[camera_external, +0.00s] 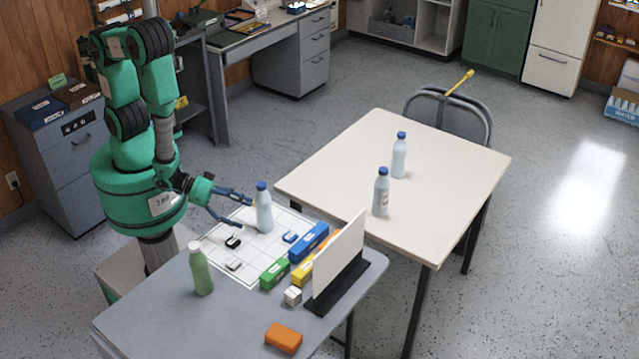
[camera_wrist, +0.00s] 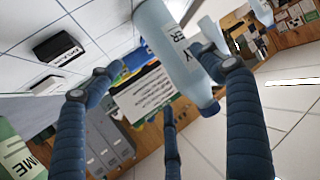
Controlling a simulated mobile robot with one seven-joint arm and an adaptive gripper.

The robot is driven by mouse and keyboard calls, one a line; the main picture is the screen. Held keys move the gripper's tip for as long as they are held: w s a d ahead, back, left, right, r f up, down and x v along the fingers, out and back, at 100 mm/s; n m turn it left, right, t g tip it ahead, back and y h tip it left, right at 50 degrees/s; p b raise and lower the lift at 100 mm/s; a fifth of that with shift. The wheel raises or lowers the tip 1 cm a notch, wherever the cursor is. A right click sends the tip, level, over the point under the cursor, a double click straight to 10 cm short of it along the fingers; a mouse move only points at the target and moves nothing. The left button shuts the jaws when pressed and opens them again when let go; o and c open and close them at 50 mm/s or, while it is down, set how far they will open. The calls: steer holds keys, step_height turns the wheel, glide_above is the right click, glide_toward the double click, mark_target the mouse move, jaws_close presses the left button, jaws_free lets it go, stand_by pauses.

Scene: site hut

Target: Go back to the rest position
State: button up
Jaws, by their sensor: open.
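My gripper (camera_external: 244,213) is open, with its blue fingers spread low over the gridded white sheet (camera_external: 222,245) on the grey table. A pale bottle with a blue cap (camera_external: 264,210) stands upright on the sheet, just beyond the fingertips. In the wrist view this bottle (camera_wrist: 172,42) appears upside down, partly between the fingers (camera_wrist: 158,64), its edge overlapped by the right finger. I cannot tell whether a finger touches it. My arm is bent, with the forearm hanging down and the gripper reaching right.
A green bottle (camera_external: 201,270) stands at the table's left. Blue (camera_external: 309,242), green (camera_external: 274,273) and orange (camera_external: 284,338) blocks lie nearby. A white upright panel (camera_external: 339,253) stands at the right. The cream table (camera_external: 335,165) holds two bottles; a chair (camera_external: 447,112) is behind it.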

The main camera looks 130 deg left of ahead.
steer(key=w+d+r+m+g+h+p, duration=0.15)
steer(key=d+r, duration=0.25)
steer(key=r, duration=0.4)
steer(key=w+d+r+g+h+p, duration=0.1)
steer(key=w+d+r+h+p, duration=0.15)
steer(key=r, duration=0.55)
steer(key=w+d+r+m+g+h+p, duration=0.1)
steer(key=w+d+r+h, duration=0.15)
steer(key=d+r, duration=0.45)
steer(key=s+a+r+m+g+p, duration=0.1)
steer(key=s+r+m+p, duration=0.1)
steer(key=s+r, duration=0.8)
steer(key=s+a+r+m+g+p, duration=0.2)
steer(key=s+r, duration=0.8)
steer(key=r, duration=0.8)
steer(key=shift+p, duration=0.7)
steer(key=shift+o, duration=0.6)
steer(key=shift+s, duration=0.15)
steer(key=shift+a, duration=0.1)
